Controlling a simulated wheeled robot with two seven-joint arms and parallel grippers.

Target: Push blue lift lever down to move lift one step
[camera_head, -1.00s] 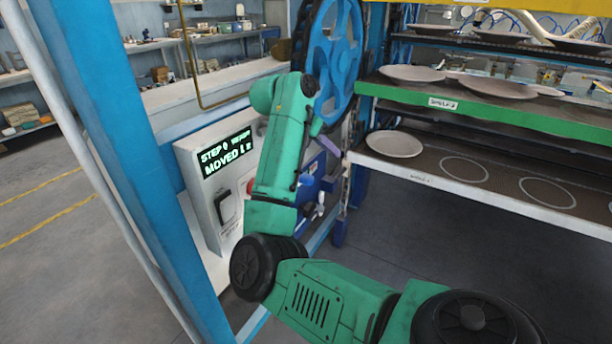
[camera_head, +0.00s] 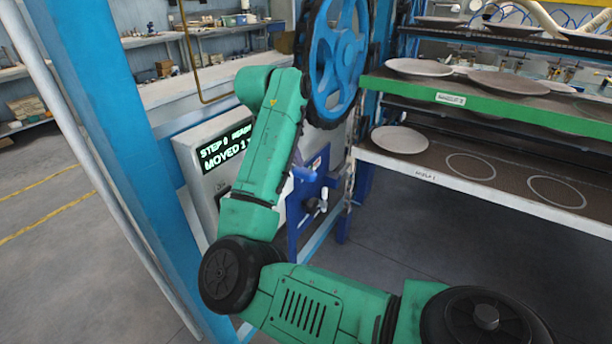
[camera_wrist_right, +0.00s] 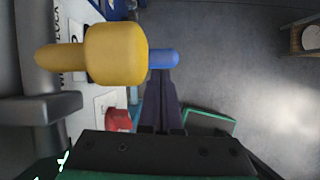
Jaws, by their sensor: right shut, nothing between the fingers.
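My right gripper (camera_wrist_right: 160,105) shows as dark, narrow fingers in the right wrist view, shut and empty. Left of it is a large yellow knob (camera_wrist_right: 116,54) with a short blue bar (camera_wrist_right: 163,58) at its right end; I cannot tell whether this bar is the lift lever. In the head view my green right arm covers much of the control panel (camera_head: 192,160), and the gripper is mostly hidden behind it. The panel's lit display (camera_head: 226,148) reads "STEP" and "MOVED", partly blurred. The blue lift wheel (camera_head: 322,60) stands above. My left gripper is not in view.
The plate rack is at the right, with a green shelf (camera_head: 520,115) and a lower shelf (camera_head: 440,182) bearing a plate (camera_head: 399,139). A blue post (camera_head: 120,150) stands at the left. A red button (camera_wrist_right: 118,119) sits below the yellow knob in the wrist view.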

